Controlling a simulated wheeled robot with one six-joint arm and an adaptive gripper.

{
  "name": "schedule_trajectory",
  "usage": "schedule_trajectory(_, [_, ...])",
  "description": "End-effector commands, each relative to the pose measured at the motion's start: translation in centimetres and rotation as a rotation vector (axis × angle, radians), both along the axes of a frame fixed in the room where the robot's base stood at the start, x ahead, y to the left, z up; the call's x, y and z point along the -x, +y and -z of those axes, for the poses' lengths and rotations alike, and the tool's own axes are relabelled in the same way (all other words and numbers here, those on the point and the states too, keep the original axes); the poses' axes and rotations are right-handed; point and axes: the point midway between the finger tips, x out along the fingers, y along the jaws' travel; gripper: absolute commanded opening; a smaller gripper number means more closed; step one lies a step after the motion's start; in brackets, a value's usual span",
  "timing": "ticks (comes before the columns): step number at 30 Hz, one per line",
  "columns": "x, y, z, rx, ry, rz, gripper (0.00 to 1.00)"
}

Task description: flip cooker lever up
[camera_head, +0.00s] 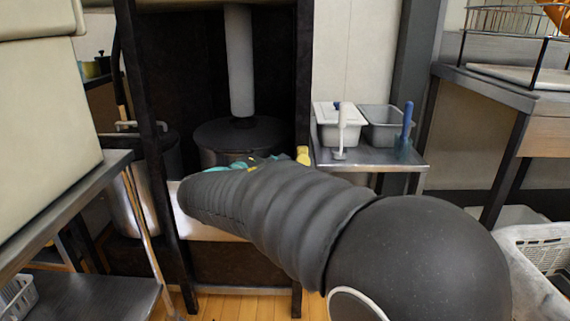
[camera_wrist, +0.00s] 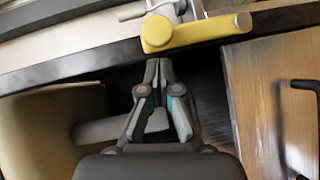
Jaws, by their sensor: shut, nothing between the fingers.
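A yellow lever (camera_wrist: 196,32) with rounded ends lies across the top of the wrist view, beside a grey metal fitting (camera_wrist: 163,10). A small yellow piece (camera_head: 303,155), probably the same lever, shows at the dark frame's right post in the head view. My gripper (camera_wrist: 158,66) is shut and empty. Its fingertips are just below the lever's left end in the wrist view; I cannot tell whether they touch. In the head view my arm hides most of the gripper. A dark round cooker (camera_head: 240,137) with a grey vertical pipe (camera_head: 239,60) stands inside the frame.
A metal side shelf (camera_head: 375,157) with two grey containers (camera_head: 341,122) stands right of the frame. A metal table (camera_head: 60,200) is at the left and another bench (camera_head: 500,88) at the right. A dark frame bar (camera_wrist: 60,72) crosses close behind my fingertips in the wrist view.

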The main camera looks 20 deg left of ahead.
Motion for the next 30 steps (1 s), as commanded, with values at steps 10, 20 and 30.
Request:
schedule_trajectory(10, [5.1,3.3,-0.9,-0.003,0.000,0.005,0.00])
schedule_trajectory(20, [9.3,4.7,-1.3,-0.001,0.001,0.007,0.00])
schedule_trajectory(30, [9.7,5.1,-1.2,0.031,0.019,-0.007,0.00])
